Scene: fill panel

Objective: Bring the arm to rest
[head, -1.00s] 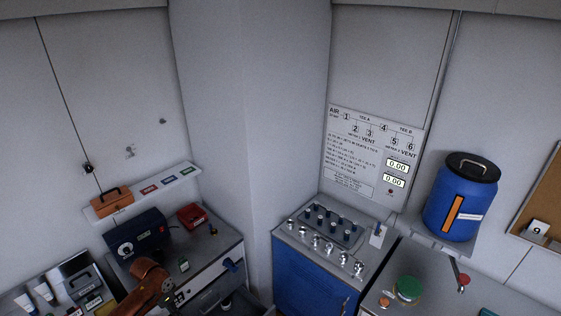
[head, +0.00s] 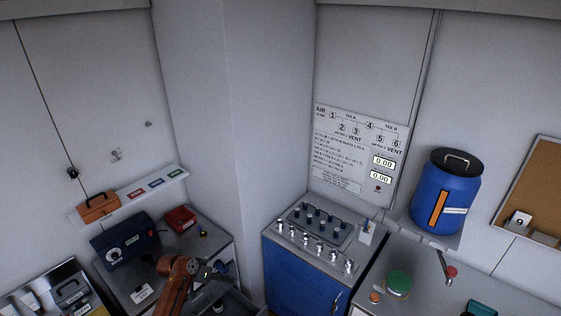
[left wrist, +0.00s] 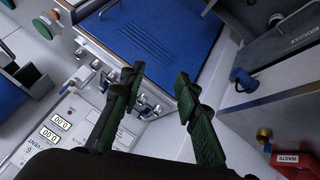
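My left arm, orange-brown, comes in at the bottom of the head view, and its dark left gripper (head: 217,271) is over the right end of the left bench. In the left wrist view the left gripper (left wrist: 157,76) has its two green-black fingers spread apart with nothing between them. Beyond the fingers are the blue-fronted cabinet (left wrist: 165,40) and its knobs, apart from the gripper as far as I can tell. My right gripper does not show in either view.
The blue cabinet (head: 294,277) with its knob panel (head: 318,226) stands in the corner. The left bench holds a dark blue box (head: 124,240) and a red box (head: 180,219). A blue drum (head: 461,180) sits on a shelf at right, above a bench with a green-lidded jar (head: 398,283).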

